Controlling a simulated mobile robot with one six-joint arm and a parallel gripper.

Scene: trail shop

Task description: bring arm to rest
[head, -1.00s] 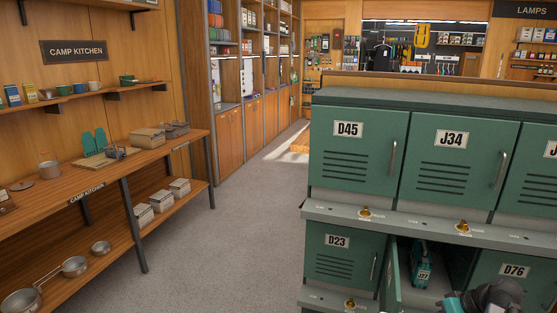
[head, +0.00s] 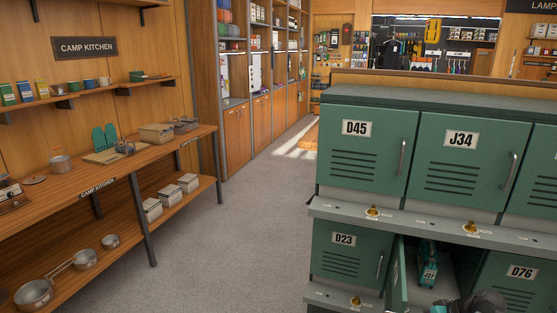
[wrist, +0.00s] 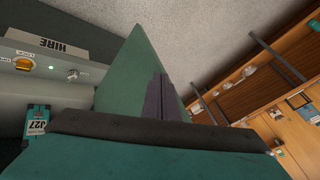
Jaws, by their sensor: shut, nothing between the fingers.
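My gripper (wrist: 163,98) shows in the wrist view as slim dark fingers, shut together and empty, beyond a dark bar and a teal housing. In the head view only a dark and teal part of my arm's end shows at the bottom right edge, and its fingers cannot be made out there. Behind the fingers in the wrist view is a green panel (wrist: 130,75), which looks like the open locker door (head: 398,276).
A teal item tagged J27 (head: 428,268) stands inside the open lower locker, and shows in the wrist view (wrist: 37,122). Shut lockers D45 (head: 365,150), J34 (head: 468,165), D23 (head: 345,258) and D76 (head: 515,290) surround it. A wooden shelf (head: 110,165) stands left; carpet (head: 230,240) between is clear.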

